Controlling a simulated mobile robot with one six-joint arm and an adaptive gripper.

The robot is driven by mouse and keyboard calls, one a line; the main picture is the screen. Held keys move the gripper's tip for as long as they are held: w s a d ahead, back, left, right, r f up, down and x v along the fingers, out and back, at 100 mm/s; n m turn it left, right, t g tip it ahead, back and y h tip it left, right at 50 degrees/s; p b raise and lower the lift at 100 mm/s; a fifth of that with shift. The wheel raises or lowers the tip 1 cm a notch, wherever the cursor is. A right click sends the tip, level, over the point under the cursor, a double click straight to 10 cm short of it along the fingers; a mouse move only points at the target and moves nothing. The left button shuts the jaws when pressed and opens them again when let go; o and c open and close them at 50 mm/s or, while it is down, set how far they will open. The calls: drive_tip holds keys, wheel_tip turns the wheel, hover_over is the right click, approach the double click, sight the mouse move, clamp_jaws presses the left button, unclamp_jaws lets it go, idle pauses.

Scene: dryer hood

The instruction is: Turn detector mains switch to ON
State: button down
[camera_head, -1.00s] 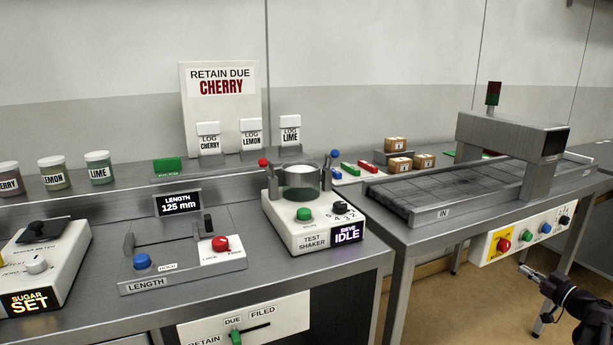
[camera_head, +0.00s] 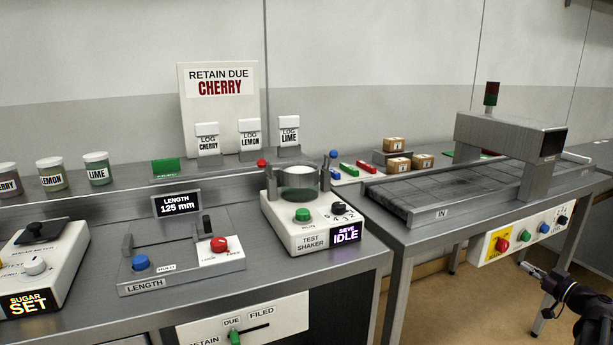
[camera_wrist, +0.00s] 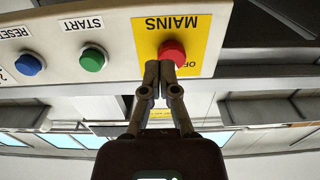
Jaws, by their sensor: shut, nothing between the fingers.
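The detector (camera_head: 510,140) stands over a conveyor on the right-hand bench, with a white control panel (camera_head: 522,236) on its front. The red mains switch (camera_head: 502,245) sits on a yellow plate at the panel's left end. In the wrist view, which is upside down, the red switch (camera_wrist: 173,51) shows on the yellow plate marked MAINS, with part of an OFF label beside it. My gripper (camera_wrist: 160,68) is shut and empty, its fingertips overlapping the switch's lower edge in the picture. I cannot tell whether they touch. In the head view my gripper (camera_head: 530,269) is below and right of the switch.
A green START button (camera_wrist: 93,58) and a blue RESET button (camera_wrist: 29,64) share the panel, beside the mains switch. A dark knob (camera_head: 563,220) is at the panel's far end. The bench edge lies above the panel. Open floor (camera_head: 480,300) lies below.

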drive_tip(key=shift+x, duration=2.95)
drive_tip(key=shift+a+r, duration=0.15)
drive_tip(key=shift+r, duration=0.1)
drive_tip(key=shift+s+a+f, duration=0.15)
drive_tip(key=shift+s+a, duration=0.2)
drive_tip(key=shift+a, duration=0.25)
drive_tip(key=shift+s+a, duration=0.2)
drive_tip(key=shift+a, duration=0.35)
drive_tip(key=shift+a+f, duration=0.15)
drive_tip(key=shift+f, duration=0.1)
drive_tip(key=shift+s, duration=0.2)
approach(493, 254)
drive_tip(key=shift+w+f, duration=0.1)
drive_tip(key=shift+w, duration=0.2)
idle(0.4)
